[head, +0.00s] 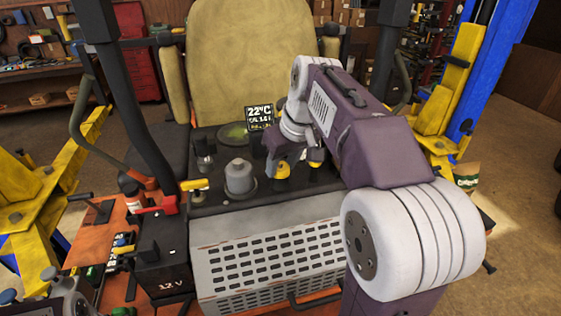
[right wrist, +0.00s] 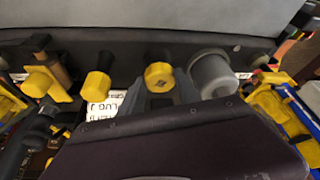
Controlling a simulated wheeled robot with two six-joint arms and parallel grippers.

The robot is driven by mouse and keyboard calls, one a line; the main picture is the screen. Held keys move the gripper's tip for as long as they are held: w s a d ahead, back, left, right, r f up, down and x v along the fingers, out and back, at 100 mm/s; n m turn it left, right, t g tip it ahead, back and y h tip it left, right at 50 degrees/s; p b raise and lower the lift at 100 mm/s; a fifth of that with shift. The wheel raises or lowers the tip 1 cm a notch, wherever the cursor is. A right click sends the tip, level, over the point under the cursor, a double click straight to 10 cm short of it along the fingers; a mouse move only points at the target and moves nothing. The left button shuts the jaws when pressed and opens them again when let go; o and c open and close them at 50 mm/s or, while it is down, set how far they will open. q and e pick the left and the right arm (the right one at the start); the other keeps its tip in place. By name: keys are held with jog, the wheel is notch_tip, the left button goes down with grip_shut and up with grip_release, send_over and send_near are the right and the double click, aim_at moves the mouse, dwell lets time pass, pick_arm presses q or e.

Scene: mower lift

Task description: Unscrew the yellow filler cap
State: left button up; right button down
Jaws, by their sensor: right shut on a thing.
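The yellow filler cap (head: 282,185) sits on the dark panel (head: 212,203) behind the grey perforated cover, just right of a grey cylinder (head: 240,178). My right gripper (head: 281,167) reaches in from the right and is shut on the cap. In the right wrist view the yellow cap (right wrist: 159,76) shows between the two grey fingers (right wrist: 160,95), with the grey cylinder (right wrist: 212,75) to its right. My fingers hide part of the cap in the head view. I do not see my left gripper.
A yellow-handled valve (head: 194,184) is at the panel's left, and a 12 V battery (head: 163,262) stands front left. Yellow lift posts flank the machine.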

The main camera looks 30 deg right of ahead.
jog(key=n, duration=0.1)
jog(key=n+y+p, duration=0.1)
jog(key=n, duration=0.1)
jog(key=shift+d+r+n+g+p, duration=0.2)
jog(key=shift+d+n+g+p, duration=0.1)
jog(key=shift+n, duration=0.1)
jog(key=shift+n+y+p, duration=0.3)
jog(key=shift+n+y, duration=0.1)
jog(key=shift+n, duration=0.3)
jog(key=shift+f+n, duration=0.1)
jog(key=shift+n, duration=0.4)
jog(key=shift+f, duration=0.1)
jog(key=shift+n, duration=0.3)
